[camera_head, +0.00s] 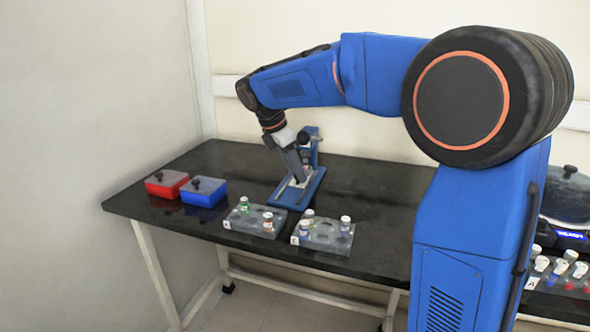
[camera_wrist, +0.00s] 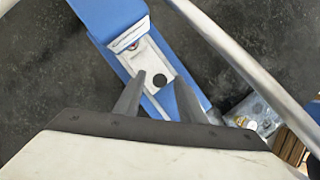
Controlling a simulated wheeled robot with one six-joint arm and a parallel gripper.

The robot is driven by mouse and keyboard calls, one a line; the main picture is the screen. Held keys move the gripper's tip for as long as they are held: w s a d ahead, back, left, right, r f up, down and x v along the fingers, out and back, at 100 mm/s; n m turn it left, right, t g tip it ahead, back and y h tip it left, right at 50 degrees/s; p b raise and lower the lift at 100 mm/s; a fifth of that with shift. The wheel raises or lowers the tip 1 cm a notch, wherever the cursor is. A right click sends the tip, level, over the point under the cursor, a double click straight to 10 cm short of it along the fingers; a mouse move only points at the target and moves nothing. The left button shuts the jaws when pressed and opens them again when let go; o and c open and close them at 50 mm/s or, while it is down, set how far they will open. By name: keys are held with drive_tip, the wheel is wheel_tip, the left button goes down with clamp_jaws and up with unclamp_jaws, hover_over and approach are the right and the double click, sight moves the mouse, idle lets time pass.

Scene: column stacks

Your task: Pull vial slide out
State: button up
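The blue device (camera_head: 284,197) stands on the black table below my arm, and its blue body (camera_wrist: 108,17) also shows in the wrist view. The pale vial slide (camera_wrist: 150,59) lies in the device's channel, with a round black knob (camera_wrist: 159,81) on it. My gripper (camera_wrist: 161,77) is open, its two fingers apart on either side of the knob, with a gap visible to each. I cannot tell how high the fingertips are above the slide. In the head view my gripper (camera_head: 299,180) is at the device, and its fingers partly hide the slide.
A red box (camera_head: 166,184) and a blue box (camera_head: 204,192) with black knobs stand left of the device. Two clear racks (camera_head: 240,224) (camera_head: 322,245) with capped vials stand at the table's front edge. The table behind the boxes is clear.

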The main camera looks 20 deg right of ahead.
clamp_jaws()
drive_tip(key=s+a, duration=0.1)
drive_tip(key=s, duration=0.1)
drive_tip(key=s+a, duration=0.2)
drive_tip(key=s, duration=0.1)
drive_tip(key=s+a, duration=0.2)
drive_tip(key=shift+s, duration=0.15)
unclamp_jaws()
drive_tip(key=shift+s, duration=0.1)
drive_tip(key=v, duration=1.7)
drive_tip(key=shift+r, duration=0.25)
